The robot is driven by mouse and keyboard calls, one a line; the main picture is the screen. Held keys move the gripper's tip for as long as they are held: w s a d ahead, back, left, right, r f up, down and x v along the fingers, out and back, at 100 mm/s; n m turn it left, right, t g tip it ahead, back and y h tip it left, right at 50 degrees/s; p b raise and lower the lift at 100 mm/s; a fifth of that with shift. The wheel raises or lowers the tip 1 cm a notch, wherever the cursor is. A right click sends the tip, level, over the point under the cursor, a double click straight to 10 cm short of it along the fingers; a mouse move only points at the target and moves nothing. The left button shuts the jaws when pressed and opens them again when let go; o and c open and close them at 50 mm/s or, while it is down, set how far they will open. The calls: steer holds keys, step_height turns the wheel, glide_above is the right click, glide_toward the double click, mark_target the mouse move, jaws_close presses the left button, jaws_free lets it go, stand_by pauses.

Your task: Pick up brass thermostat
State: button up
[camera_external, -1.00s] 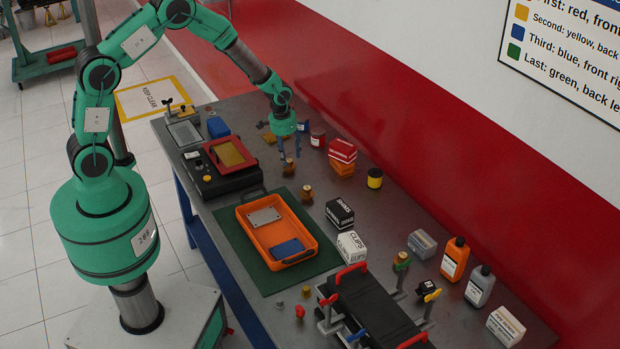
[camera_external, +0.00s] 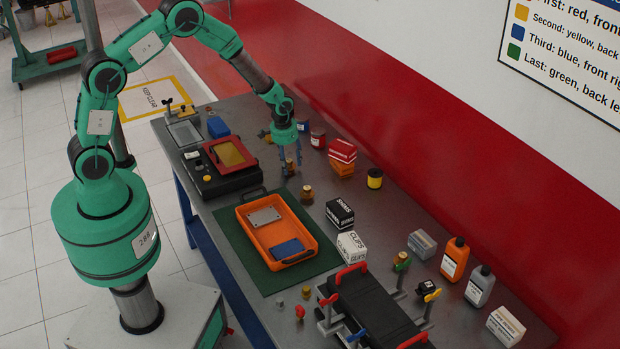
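A small brass-coloured piece (camera_external: 288,169), which looks like a thermostat, stands on the grey bench top below my gripper. A second brass-coloured piece (camera_external: 307,195) stands a little nearer the camera and to the right. My gripper (camera_external: 290,161) points down with its blue fingers apart, close over the first piece. The fingertips overlap the top of that piece in this view, and I cannot tell whether they touch it. No wrist view is given, so the gap between fingers and piece is not clear.
An orange tray (camera_external: 245,228) on a green mat and a black box with a red frame (camera_external: 210,151) lie left of the gripper. A red can (camera_external: 318,138) and red and orange boxes (camera_external: 342,152) stand close on the right. The red wall (camera_external: 450,165) runs behind.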

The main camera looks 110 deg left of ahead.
mark_target(289, 160)
steer(key=c, duration=0.8)
steer(key=shift+r, duration=0.1)
steer(key=shift+r+p, duration=0.8)
steer(key=shift+r, duration=4.1)
